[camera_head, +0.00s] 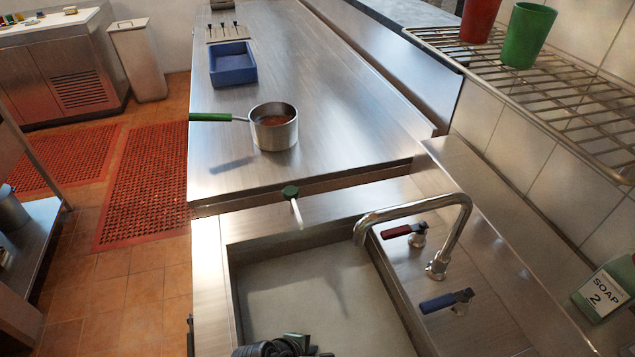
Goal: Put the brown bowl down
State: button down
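No brown bowl can be made out in the head view. A dark, jointed black part that looks like the end of my arm, my gripper (272,347), shows at the bottom edge, over the front of the sink. Most of it is cut off by the frame. Its fingers cannot be made out, and whether it holds anything is hidden.
A metal sink (320,300) with a tap (440,235) lies in front. A green-topped brush (291,193) is at its far rim. Behind, a steel counter (340,90) bears a green-handled saucepan (273,130) and a blue tray (232,66). A wire rack (560,100) juts out right.

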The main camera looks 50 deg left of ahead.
jog(key=shift+f, duration=0.1)
jog(key=c, duration=1)
grip_release()
jog(key=shift+c, duration=0.2)
jog(key=p+v, duration=0.1)
jog(key=v, duration=1.1)
